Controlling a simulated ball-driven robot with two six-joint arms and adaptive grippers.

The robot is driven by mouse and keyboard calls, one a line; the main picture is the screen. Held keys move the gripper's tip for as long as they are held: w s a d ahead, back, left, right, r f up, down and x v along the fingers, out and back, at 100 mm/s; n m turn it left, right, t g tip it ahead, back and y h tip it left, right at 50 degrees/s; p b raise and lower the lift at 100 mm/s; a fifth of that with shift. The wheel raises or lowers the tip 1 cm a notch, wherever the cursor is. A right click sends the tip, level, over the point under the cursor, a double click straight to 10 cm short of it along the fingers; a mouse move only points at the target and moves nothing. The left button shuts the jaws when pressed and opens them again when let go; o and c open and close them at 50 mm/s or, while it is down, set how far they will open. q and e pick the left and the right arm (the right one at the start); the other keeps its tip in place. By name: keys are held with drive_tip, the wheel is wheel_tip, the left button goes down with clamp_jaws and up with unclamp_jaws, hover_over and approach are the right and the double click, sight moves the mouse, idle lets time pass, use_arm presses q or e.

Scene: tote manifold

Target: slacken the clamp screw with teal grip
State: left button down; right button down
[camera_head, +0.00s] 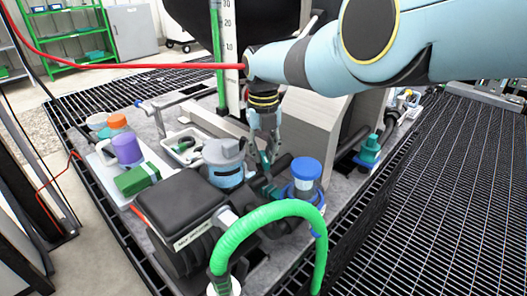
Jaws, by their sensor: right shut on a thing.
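My right gripper (268,188) reaches straight down from the arm at the upper right, over the middle of the grey bench. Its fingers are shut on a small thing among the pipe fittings. A bit of teal (265,159) shows between the fingers and looks like the grip of the clamp screw; the fingers hide most of it, and the screw's shank cannot be made out. A grey-blue round housing (224,163) stands just left of the fingers. A blue-capped fitting (305,172) stands close on their right. My left gripper is not in view.
A black box (180,206) and a thick green hose (262,216) stand in front. A white tray (118,193) with bottles and a green block (138,178) lies left. A teal fitting (370,150) stands right. Dark grating (440,190) surrounds the bench.

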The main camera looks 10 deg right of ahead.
drive_tip(key=shift+w+r, duration=0.1)
drive_tip(key=shift+r, duration=0.05)
drive_tip(key=c, duration=1.3)
unclamp_jaws()
